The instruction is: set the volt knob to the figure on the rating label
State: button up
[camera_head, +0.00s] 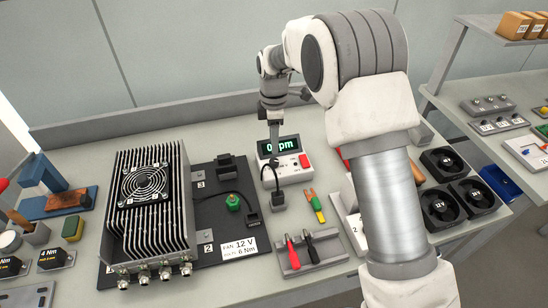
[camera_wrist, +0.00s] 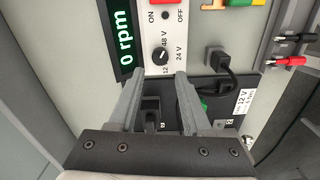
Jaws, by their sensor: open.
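The rating label (camera_head: 238,248) lies at the front of the black plate and reads FAN 12 V, with 6 Nm below. It shows sideways in the wrist view (camera_wrist: 243,102). The volt knob (camera_wrist: 160,54) is a small black dial on the white supply box (camera_head: 285,172), with marks 12, 24 V and 48 V around it. I cannot tell surely which mark its pointer faces. My gripper (camera_wrist: 162,75) is open and empty; in the wrist view its fingertips appear just below the knob, one to each side. In the head view my gripper (camera_head: 273,136) hangs over the box.
The box display (camera_head: 279,146) reads 0 rpm; an on/off switch (camera_wrist: 165,15) sits near the knob. A finned heatsink unit with a fan (camera_head: 148,190) stands left. A black plug (camera_head: 278,199) and a tool tray (camera_head: 310,252) lie in front. Loose fans (camera_head: 440,205) are at right.

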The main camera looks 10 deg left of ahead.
aim_at(274, 161)
notch_tip(274, 161, down, 8)
jog(key=shift+r, duration=0.15)
grip_shut()
dwell(0.3)
